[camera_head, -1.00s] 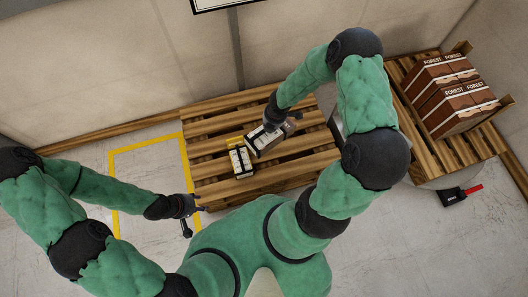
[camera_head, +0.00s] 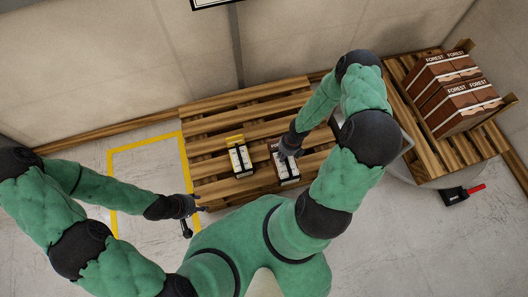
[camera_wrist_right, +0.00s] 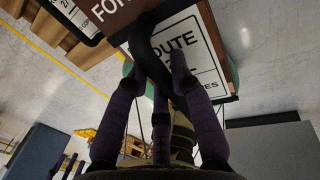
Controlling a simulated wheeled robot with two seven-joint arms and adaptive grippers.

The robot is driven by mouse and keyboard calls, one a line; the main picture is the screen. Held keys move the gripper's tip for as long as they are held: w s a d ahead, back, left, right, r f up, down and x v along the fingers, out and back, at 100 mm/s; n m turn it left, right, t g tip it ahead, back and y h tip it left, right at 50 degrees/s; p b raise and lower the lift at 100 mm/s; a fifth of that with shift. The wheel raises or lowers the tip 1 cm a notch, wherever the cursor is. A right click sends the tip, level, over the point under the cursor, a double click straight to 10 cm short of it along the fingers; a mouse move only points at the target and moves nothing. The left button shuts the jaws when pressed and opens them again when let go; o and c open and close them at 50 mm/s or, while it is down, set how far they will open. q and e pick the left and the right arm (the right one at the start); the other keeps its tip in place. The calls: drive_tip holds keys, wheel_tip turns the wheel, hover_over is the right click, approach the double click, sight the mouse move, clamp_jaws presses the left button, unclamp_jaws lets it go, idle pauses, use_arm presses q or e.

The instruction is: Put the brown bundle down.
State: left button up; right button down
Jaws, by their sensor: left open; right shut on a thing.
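The brown bundle (camera_head: 288,174) shows a white label on top and is over the near part of the wooden pallet (camera_head: 205,131), right of the yellow-topped bundle (camera_head: 239,158). My right gripper (camera_head: 288,152) is shut on it from above. I cannot tell whether its underside touches the slats. In the right wrist view the fingers (camera_wrist_right: 165,85) reach onto the bundle's brown-edged white label (camera_wrist_right: 198,62), covering part of it. My left gripper (camera_head: 190,207) is open and empty, off the pallet's near left corner.
Brown FOREST cartons (camera_head: 447,90) are stacked on a wooden stand (camera_head: 452,150) at the right. A yellow floor outline (camera_head: 112,185) lies left of the pallet. A black and red tool (camera_head: 462,194) lies on the floor. The pallet's far slats are clear.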

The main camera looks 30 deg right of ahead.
sight(270, 143)
drive_tip(key=shift+w+a+f, duration=0.1)
drive_tip(key=shift+w+f, duration=0.25)
drive_tip(key=w+f, duration=0.1)
drive_tip(key=w, duration=0.1)
drive_tip(key=w+f+b, duration=0.1)
drive_tip(key=w, duration=0.2)
drive_tip(key=w+a+f+b, duration=0.1)
drive_tip(key=w, duration=0.2)
drive_tip(key=shift+f, duration=0.3)
drive_tip(key=w+f+b, duration=0.4)
drive_tip(key=w+f, duration=0.1)
drive_tip(key=f, duration=0.3)
drive_tip(key=shift+a+f+b, duration=0.3)
drive_tip(key=shift+a+f, duration=0.05)
drive_tip(key=shift+f, duration=0.05)
drive_tip(key=shift+f, duration=0.15)
drive_tip(key=c, duration=1.1)
unclamp_jaws()
